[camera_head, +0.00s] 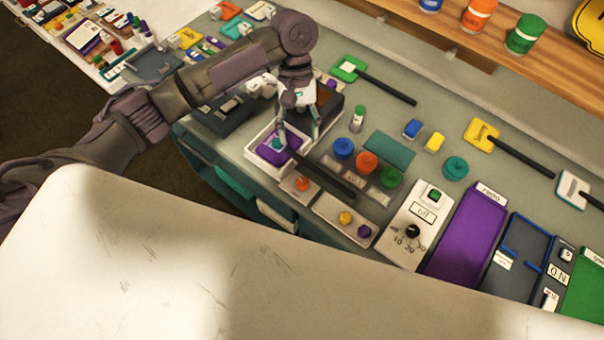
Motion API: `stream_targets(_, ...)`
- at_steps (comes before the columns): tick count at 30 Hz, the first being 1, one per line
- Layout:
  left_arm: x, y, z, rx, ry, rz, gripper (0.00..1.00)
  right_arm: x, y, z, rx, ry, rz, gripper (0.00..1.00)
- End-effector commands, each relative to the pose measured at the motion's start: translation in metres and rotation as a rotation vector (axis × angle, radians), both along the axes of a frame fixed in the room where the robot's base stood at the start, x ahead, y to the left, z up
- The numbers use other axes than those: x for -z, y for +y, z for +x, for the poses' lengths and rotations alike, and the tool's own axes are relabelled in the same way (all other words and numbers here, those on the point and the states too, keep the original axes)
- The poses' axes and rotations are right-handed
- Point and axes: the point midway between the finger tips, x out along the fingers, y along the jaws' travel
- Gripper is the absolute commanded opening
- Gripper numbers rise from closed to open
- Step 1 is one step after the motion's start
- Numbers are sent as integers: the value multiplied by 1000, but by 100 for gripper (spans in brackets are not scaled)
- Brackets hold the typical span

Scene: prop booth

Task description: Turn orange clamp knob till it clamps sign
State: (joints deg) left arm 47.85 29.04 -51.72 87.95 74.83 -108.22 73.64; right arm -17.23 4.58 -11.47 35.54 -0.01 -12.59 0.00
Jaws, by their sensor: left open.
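My left gripper (299,136) points down, open, over a white tray (255,158) that holds a purple block (280,149) with a small teal piece on it. One fingertip is close to the teal piece; I cannot tell if they touch. An orange round knob (367,162) stands to the right of the gripper, between a blue and a green one. A smaller orange knob (302,184) sits on a pale plate just below the tray. I cannot tell which orange knob belongs to a clamp, and no clamped sign is clear. My right gripper is not in view.
A control box (413,225) and a purple tray (466,236) stand at the right. A large white surface (150,260) fills the front.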

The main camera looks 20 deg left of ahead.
Motion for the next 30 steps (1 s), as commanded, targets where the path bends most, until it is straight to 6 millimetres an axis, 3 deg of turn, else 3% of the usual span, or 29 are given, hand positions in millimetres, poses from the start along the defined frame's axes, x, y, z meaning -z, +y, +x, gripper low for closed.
stream_targets(18, 105, -19, -41, 3, 0, -1, 60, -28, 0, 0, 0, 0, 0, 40)
stream_targets(30, 120, -21, -45, 4, -4, -2, 60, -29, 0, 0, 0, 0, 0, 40)
